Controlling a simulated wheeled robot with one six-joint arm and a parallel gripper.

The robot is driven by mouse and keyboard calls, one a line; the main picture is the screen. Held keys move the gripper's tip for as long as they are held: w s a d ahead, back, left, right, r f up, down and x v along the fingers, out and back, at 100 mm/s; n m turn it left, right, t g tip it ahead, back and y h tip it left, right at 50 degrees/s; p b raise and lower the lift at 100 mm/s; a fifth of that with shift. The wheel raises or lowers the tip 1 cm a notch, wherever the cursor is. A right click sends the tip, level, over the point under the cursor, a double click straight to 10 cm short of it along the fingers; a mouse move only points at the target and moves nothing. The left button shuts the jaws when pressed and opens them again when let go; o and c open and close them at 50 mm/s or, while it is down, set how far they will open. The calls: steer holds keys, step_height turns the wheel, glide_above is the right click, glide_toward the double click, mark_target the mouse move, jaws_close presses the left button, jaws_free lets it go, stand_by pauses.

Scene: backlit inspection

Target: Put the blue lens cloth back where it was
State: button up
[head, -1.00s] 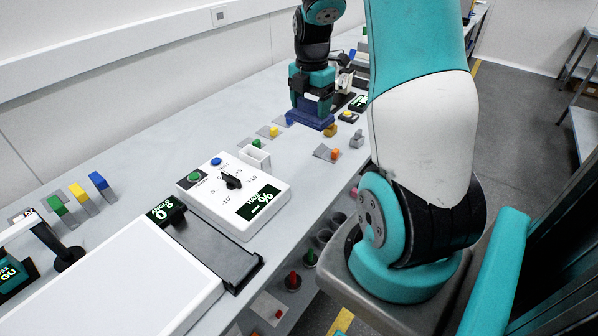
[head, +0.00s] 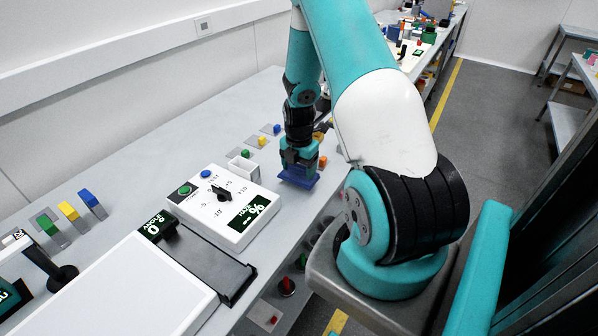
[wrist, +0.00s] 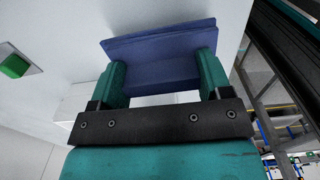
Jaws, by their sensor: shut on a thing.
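The blue lens cloth (head: 298,179) is a dark blue folded slab. My gripper (head: 298,160) is shut on it, close to the table's front edge and just right of the white control box. In the wrist view the cloth (wrist: 160,48) lies between the two teal fingers of my gripper (wrist: 161,75). Its outer part sticks out past the fingertips. I cannot tell whether the cloth touches the table or hangs slightly above it.
The white control box (head: 205,213) with knob and buttons stands left of my gripper. A white light panel (head: 115,290) lies in front. Green, yellow and blue blocks (head: 92,199) stand at the left. An orange block (head: 323,161) is just right of the cloth. The back-left tabletop is clear.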

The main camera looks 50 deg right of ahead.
steer(key=shift+f, duration=1.35)
steer(key=shift+f, duration=0.1)
steer(key=o, duration=0.9)
